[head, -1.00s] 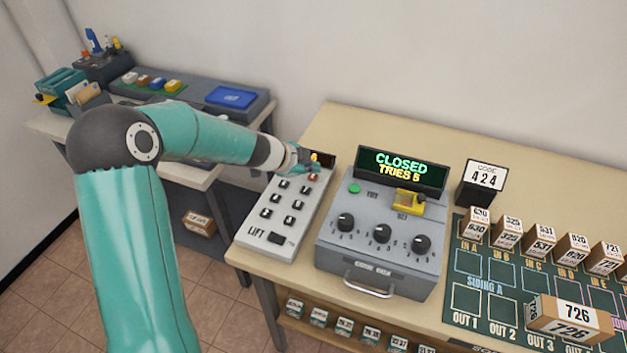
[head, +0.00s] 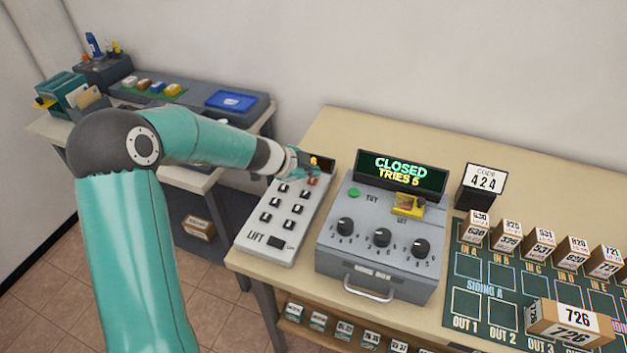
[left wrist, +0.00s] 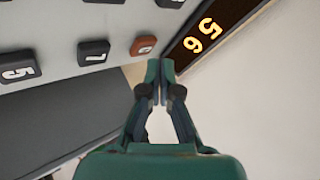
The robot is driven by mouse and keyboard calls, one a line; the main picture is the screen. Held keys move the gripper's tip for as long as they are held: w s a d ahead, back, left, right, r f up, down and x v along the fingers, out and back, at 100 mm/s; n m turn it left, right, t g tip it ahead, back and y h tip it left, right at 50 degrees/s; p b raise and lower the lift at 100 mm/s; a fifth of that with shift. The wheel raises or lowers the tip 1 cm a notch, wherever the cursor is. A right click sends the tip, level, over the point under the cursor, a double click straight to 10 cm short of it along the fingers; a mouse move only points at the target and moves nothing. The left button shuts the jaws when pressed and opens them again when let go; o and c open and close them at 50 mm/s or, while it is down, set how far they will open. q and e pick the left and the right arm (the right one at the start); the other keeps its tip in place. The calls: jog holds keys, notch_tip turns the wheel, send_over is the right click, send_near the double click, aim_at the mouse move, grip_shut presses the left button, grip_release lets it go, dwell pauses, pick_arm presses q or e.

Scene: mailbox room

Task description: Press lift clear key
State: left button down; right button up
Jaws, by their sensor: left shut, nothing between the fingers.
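The grey lift panel (head: 266,236) lies at the left end of the table, marked LIFT, with several dark keys. Its reddish clear key (head: 314,181) is at the panel's far right, and shows a C in the left wrist view (left wrist: 143,46). My left gripper (head: 309,166) is shut and empty at the panel's far end, close to this key. In the left wrist view, its fingertips (left wrist: 160,70) appear just beside the key, next to the lit display (left wrist: 198,38). I cannot tell whether they touch anything. My right gripper is not in view.
A grey box with dials (head: 380,255) and a CLOSED, TRIES 5 screen (head: 401,172) stands right of the panel. A green board (head: 485,302) with numbered blocks lies further right. A side bench (head: 188,108) with trays is at the back left.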

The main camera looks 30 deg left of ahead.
aim_at(311, 181)
pick_arm(q)
jog(key=shift+f, duration=0.1)
jog(key=shift+f, duration=0.25)
jog(key=shift+f+b, duration=0.45)
jog(key=shift+b, duration=0.05)
dwell(0.8)
dwell(0.3)
jog(key=shift+r+p, duration=0.9)
jog(key=shift+p, duration=0.2)
notch_tip(311, 181, up, 5)
jog(key=p, duration=0.5)
jog(key=shift+p, duration=0.3)
